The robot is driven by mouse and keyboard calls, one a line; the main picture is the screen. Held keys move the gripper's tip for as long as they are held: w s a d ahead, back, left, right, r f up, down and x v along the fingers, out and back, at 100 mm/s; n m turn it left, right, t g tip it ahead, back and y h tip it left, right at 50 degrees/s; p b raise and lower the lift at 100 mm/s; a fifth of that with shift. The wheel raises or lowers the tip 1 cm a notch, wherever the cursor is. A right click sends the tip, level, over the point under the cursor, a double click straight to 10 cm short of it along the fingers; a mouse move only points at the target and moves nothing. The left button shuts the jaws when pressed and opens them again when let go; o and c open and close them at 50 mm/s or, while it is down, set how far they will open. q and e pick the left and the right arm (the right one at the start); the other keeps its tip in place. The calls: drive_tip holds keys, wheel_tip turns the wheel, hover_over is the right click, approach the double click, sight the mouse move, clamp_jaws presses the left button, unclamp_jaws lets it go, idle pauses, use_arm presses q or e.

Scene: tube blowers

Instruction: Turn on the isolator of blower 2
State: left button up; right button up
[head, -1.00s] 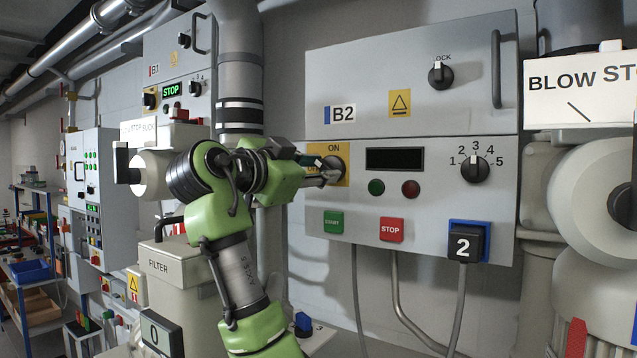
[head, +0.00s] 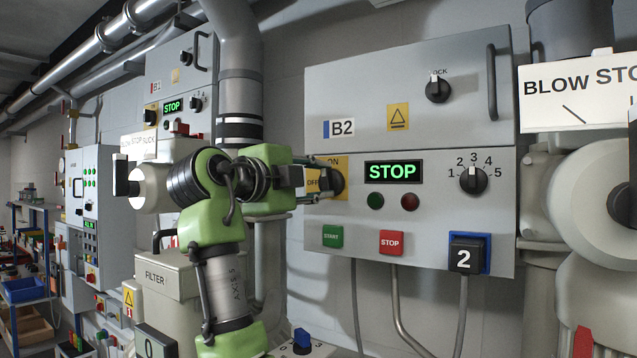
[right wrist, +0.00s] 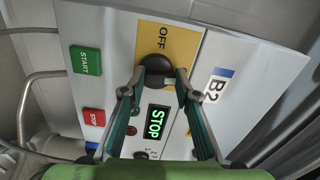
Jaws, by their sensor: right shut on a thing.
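The isolator of blower 2 is a black knob (head: 338,181) on a yellow plate (head: 314,174) marked ON and OFF, at the left of the B2 panel. In the right wrist view the isolator knob (right wrist: 152,66) sits between my fingertips. My right gripper (right wrist: 160,78) is shut on it, one finger at each side. In the head view my right gripper (head: 326,181) reaches it from the left and partly hides it. The B2 display (head: 393,171) is lit and reads STOP in green. My left gripper is not in view.
Below the display are a green and a red lamp, a green START button (head: 333,236) and a red STOP button (head: 392,242). A numbered dial (head: 473,179) is at the right. A LOCK knob (head: 437,88) is above. A large pipe (head: 240,75) stands behind my arm.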

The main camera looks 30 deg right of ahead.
drive_tip(key=shift+f+m, duration=0.1)
drive_tip(key=shift+m, duration=0.5)
drive_tip(key=shift+f, duration=0.1)
drive_tip(key=o, duration=1.1)
drive_tip(key=shift+s, duration=0.1)
drive_tip(key=shift+s+a, duration=0.1)
drive_tip(key=v, duration=1.2)
